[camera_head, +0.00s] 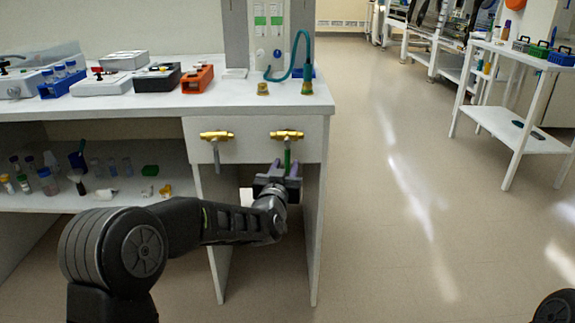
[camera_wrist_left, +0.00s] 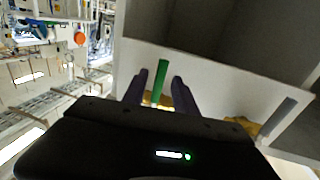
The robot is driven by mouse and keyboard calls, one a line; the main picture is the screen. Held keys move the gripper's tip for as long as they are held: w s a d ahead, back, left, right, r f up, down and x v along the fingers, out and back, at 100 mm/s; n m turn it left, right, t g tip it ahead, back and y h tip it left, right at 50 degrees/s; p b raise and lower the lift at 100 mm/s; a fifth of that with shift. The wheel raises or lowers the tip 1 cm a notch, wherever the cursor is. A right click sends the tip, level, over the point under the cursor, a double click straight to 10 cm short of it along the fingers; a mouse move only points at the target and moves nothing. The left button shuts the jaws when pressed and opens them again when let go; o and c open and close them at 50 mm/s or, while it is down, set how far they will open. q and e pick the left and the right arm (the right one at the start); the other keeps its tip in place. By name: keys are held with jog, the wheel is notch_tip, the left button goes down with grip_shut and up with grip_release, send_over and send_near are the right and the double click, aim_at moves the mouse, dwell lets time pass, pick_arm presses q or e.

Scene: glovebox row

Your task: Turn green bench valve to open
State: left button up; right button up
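The green bench valve has a brass body (camera_head: 287,135) on the bench's front panel, at the right. Its green handle (camera_head: 287,158) hangs straight down. My left gripper (camera_head: 286,168) is just below the brass body, reaching toward the panel. In the left wrist view its two dark fingers (camera_wrist_left: 160,77) are spread apart, one on each side of the green handle (camera_wrist_left: 159,84). A gap shows between each finger and the handle, so it does not look gripped. The brass body is partly hidden by my gripper in that view. My right gripper is not seen.
A second brass valve (camera_head: 217,136) with a grey handle, also hanging down, sits to the left on the same panel. A teal hose (camera_head: 294,62) rises from a fitting on the bench top (camera_head: 190,101). Bench legs flank my gripper.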

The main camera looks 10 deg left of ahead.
pick_arm(q)
jog(key=shift+w, duration=1.3)
grip_shut()
dwell(0.5)
